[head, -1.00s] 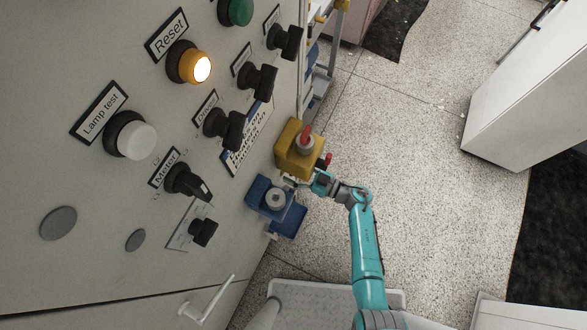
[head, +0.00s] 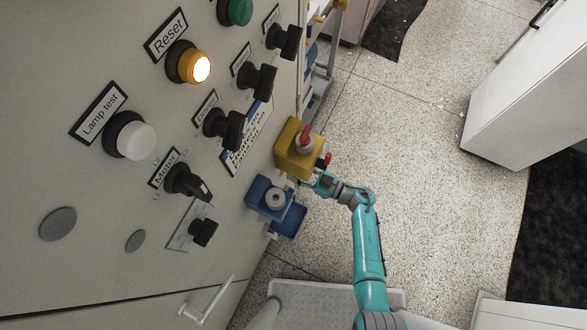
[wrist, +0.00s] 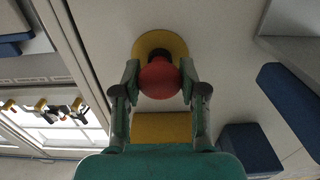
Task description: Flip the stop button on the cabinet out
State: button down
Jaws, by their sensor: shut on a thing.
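The red stop button (wrist: 159,79) with a yellow ring (wrist: 160,44) behind it sits on the pale cabinet face (wrist: 215,60) in the wrist view. My gripper (wrist: 160,82) has one finger on each side of the red button and is shut on it. In the head view my gripper (head: 306,183) reaches the cabinet's side edge, between a yellow box (head: 292,160) and a blue box (head: 262,192). The stop button itself cannot be made out there.
The cabinet front (head: 60,160) carries several knobs and a lit yellow Reset button (head: 201,69). A white handle (head: 208,303) sticks out below. A white cabinet (head: 520,110) stands at the right. Speckled floor (head: 430,200) between is free.

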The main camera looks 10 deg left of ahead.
jog(key=shift+d, duration=0.15)
jog(key=c, duration=0.6)
grip_release()
jog(key=shift+d, duration=0.1)
jog(key=v, duration=1.2)
jog(key=shift+s, duration=0.1)
jog(key=s+d+r+m+t+h, duration=0.3)
jog(key=s+r+m+h, duration=0.1)
jog(key=s+r, duration=0.5)
jog(key=s+d+r+m+t+h, duration=0.2)
jog(key=s+d+r+m+h, duration=0.1)
jog(key=s+r+m+h, duration=0.2)
jog(key=s+d+r+m+t+h, duration=0.3)
jog(key=s+r+m+h, duration=0.2)
jog(key=s+r+h, duration=0.3)
jog(key=shift+s+r+t, duration=0.15)
jog(key=shift+s+r, duration=1)
jog(key=shift+s, duration=0.3)
jog(key=shift+s+r+t, duration=0.15)
jog(key=shift+s+r, duration=1.05)
jog(key=shift+s, duration=0.25)
